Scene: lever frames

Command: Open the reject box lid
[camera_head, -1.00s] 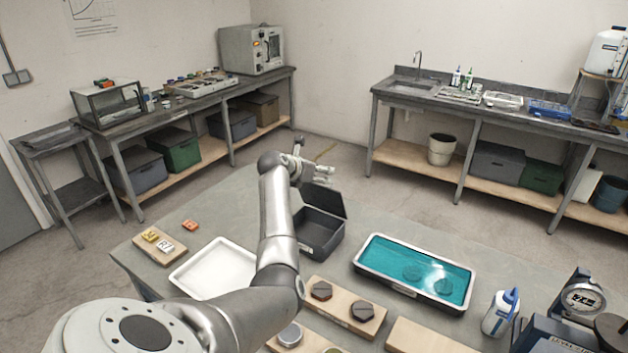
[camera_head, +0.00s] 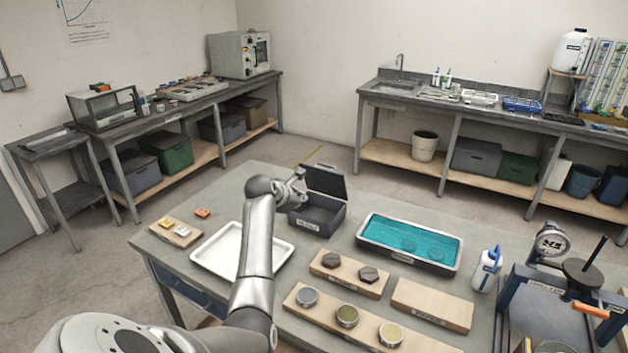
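The reject box (camera_head: 318,220) is a dark grey box with a label on its front, near the back edge of the table. Its lid (camera_head: 326,182) stands raised, hinged at the back, and the box's inside shows. My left arm reaches up from the bottom of the view. My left gripper (camera_head: 298,190) is at the box's left side, beside the raised lid. It is small and partly hidden by its own wrist, so I cannot tell its finger opening or whether it touches the box. My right gripper is out of view.
A white tray (camera_head: 206,258) lies left of the box, and a teal liquid tray (camera_head: 384,226) lies to its right. Wooden boards with discs (camera_head: 325,270) are in front. A bottle (camera_head: 486,270) and a gauge stand (camera_head: 550,245) are at right.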

